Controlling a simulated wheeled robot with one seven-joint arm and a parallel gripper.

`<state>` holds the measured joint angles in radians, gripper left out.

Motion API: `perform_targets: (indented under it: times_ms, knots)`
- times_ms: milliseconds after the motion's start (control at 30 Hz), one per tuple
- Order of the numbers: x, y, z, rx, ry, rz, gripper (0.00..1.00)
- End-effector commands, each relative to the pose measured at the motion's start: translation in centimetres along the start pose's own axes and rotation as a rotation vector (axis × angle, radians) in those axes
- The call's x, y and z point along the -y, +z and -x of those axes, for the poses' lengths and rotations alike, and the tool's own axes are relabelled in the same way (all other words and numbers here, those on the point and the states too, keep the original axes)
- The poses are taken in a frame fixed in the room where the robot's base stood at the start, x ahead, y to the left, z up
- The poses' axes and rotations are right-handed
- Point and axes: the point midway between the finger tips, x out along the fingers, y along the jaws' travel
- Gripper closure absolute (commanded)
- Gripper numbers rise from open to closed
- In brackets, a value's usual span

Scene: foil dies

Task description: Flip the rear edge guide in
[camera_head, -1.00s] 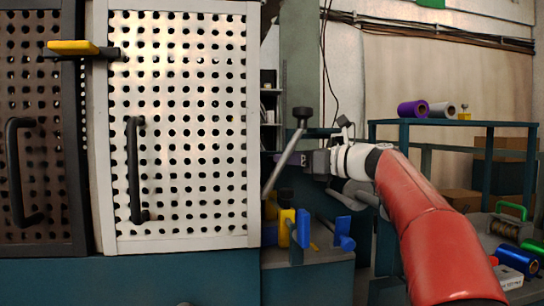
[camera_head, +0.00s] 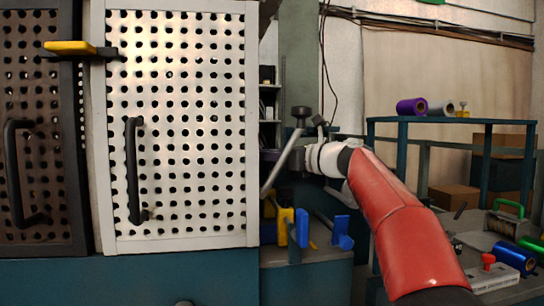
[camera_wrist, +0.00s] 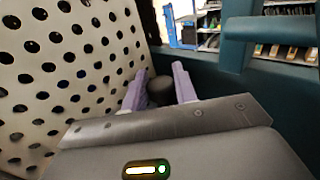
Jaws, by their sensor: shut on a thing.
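Two blue pieces, a left one (camera_head: 303,228) and a right one (camera_head: 341,232), stand on the teal machine bed beside a yellow block (camera_head: 285,225). They may be edge guides; I cannot tell which is the rear one. My gripper is behind the grey lever in the head view, its fingers mostly hidden. In the wrist view my gripper (camera_wrist: 160,86) has its purple fingers on both sides of a dark round knob (camera_wrist: 160,92) and is shut on it. What the knob belongs to is hidden.
A slanted grey lever (camera_head: 282,160) with a black top knob stands close to my wrist. A white perforated guard door (camera_head: 180,130) fills the left. At right are a teal rack (camera_head: 450,121) with rolls and a lower surface with a blue roll (camera_head: 515,257) and a red-knobbed item (camera_head: 488,262).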

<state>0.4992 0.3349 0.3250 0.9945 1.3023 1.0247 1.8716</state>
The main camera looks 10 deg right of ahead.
Motion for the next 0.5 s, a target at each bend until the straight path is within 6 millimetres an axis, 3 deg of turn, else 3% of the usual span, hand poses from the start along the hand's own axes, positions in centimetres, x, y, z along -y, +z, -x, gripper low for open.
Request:
perform_targets:
  times_ms: [267,500]
  knots:
    - [-0.3,-0.1,0.4,0.0,-0.001,0.001,1.0]
    - [-2.9,-0.2,3.0,0.0,-0.002,0.003,1.0]
